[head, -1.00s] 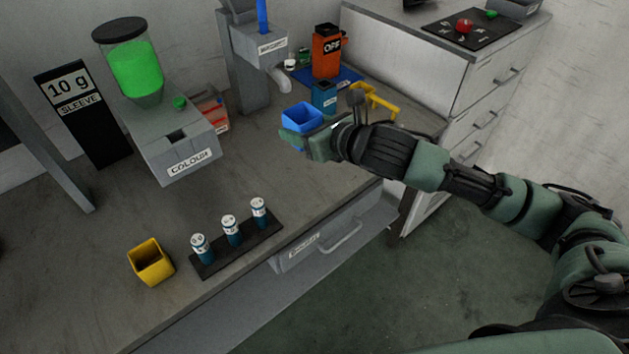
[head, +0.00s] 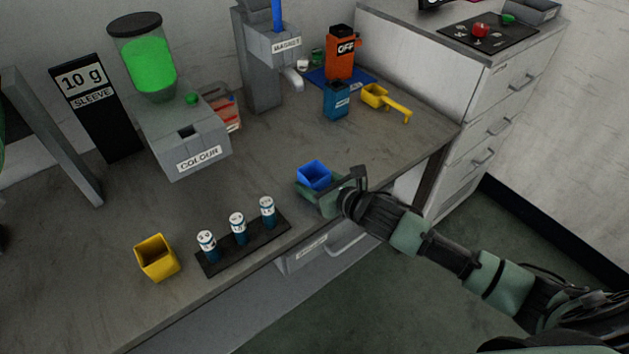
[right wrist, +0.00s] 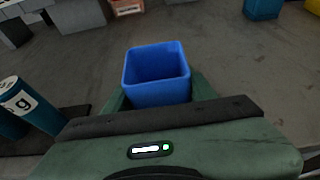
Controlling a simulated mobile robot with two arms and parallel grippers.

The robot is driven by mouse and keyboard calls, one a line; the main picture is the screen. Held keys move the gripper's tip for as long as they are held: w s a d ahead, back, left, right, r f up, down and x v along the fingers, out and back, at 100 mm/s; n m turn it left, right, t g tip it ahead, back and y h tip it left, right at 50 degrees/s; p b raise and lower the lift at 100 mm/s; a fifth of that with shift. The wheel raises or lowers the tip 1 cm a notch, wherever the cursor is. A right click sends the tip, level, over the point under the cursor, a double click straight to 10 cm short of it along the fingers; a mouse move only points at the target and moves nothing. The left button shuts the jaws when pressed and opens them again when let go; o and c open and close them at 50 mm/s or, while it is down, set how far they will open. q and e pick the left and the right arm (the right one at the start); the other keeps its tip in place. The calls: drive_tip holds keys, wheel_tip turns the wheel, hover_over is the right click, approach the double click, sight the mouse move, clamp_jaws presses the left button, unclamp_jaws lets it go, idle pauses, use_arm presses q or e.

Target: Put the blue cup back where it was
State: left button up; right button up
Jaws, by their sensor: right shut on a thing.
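The blue cup (head: 314,175) is upright with its open top showing, near the front edge of the bench. My right gripper (head: 318,190) is shut on it. In the right wrist view the blue cup (right wrist: 156,75) sits between the green fingers, and its inside looks empty. I cannot tell whether its base touches the bench. My left gripper does not show clearly; only a sliver of green is at the left edge of the head view.
A black rack (head: 245,249) with several labelled weights stands left of the cup, and a yellow cup (head: 156,258) is further left. The colour dispenser (head: 188,145) stands behind. A blue container (head: 336,102) and yellow scoop (head: 385,102) are at the back right. Bench around the cup is clear.

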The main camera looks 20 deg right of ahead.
drive_tip(key=o, duration=1.6)
drive_tip(key=shift+c, duration=0.2)
drive_tip(key=shift+r, duration=0.1)
drive_tip(key=v, duration=1.2)
